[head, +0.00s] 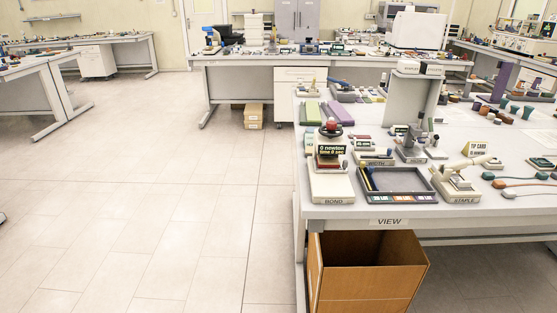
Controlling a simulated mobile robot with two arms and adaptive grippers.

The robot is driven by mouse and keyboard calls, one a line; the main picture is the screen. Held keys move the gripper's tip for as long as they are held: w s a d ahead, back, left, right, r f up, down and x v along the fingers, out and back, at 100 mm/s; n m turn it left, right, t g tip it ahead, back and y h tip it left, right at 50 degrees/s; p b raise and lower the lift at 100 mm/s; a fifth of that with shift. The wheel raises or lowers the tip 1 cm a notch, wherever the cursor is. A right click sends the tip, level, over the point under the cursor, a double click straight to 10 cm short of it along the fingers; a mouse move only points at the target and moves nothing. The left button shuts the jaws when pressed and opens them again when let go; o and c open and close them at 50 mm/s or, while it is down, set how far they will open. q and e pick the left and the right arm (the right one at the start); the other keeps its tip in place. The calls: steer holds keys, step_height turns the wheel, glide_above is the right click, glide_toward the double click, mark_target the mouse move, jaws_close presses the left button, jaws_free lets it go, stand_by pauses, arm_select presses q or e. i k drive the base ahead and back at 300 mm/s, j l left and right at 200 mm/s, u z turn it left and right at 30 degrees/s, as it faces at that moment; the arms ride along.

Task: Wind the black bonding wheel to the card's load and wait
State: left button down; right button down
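The BOND press (332,188) stands at the front left corner of the near table, on a cream base. Its black wheel (330,131) is at the top, with a red part above it. Its display (331,149) reads "0 newton" and "time 0 sec". A small cream card (478,148) headed "TIP CARD" stands to the right, behind the STAPLE station; its lower line is too small to read surely. Neither of my grippers shows in this view.
A dark tray (397,180) lies between the BOND and STAPLE (460,197) stations. An open wooden bin (368,277) stands under the table's front edge. A grey upright stand rises behind the presses. The tiled floor to the left is clear.

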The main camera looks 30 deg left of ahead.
mark_target(332, 126)
steer(key=u, duration=0.7)
